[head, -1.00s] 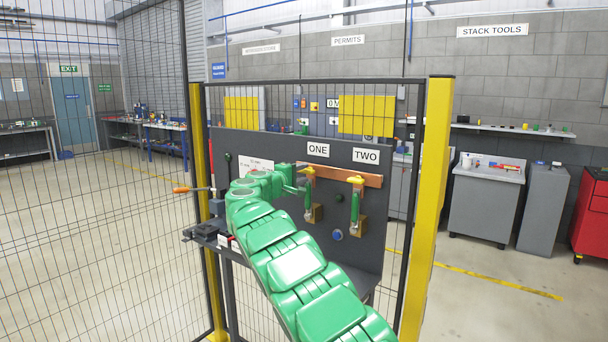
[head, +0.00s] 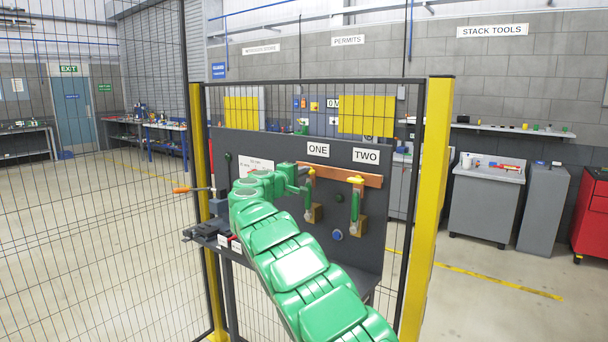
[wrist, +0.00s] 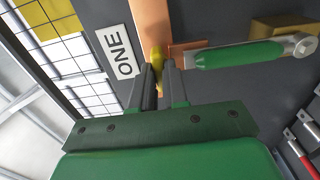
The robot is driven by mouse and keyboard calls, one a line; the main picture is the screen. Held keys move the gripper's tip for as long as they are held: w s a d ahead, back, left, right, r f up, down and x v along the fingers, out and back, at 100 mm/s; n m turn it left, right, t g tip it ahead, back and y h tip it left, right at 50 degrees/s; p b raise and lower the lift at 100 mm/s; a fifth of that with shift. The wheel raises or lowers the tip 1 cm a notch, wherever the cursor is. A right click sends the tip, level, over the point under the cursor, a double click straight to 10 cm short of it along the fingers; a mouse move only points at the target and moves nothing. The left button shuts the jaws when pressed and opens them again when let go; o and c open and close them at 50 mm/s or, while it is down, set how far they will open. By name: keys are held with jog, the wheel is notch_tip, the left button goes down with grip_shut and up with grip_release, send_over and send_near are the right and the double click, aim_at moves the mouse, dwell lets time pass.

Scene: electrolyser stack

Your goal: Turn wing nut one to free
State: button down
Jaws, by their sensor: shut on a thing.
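Wing nut one is the yellow piece (wrist: 156,60) on the copper bar (wrist: 152,25), beside the ONE label (wrist: 118,52) in the wrist view. My gripper (wrist: 158,70) is shut on it, with one dark finger on each side. In the head view my gripper (head: 304,183) is at the panel under the ONE label (head: 318,150), and only a bit of the yellow nut (head: 312,172) shows. A green-handled link (wrist: 238,56) runs right from the nut in the wrist view. Its far end is at a grey pivot.
A second yellow wing nut (head: 356,180) with a green-handled link (head: 355,206) is under the TWO label (head: 366,156). A yellow post (head: 427,200) and mesh fence frame the panel (head: 270,150). An orange-handled tool (head: 182,190) sticks out at left.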

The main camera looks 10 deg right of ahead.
jog(key=m, duration=0.4)
jog(key=shift+f+m, duration=0.15)
jog(key=shift+m, duration=0.15)
jog(key=shift+d, duration=0.1)
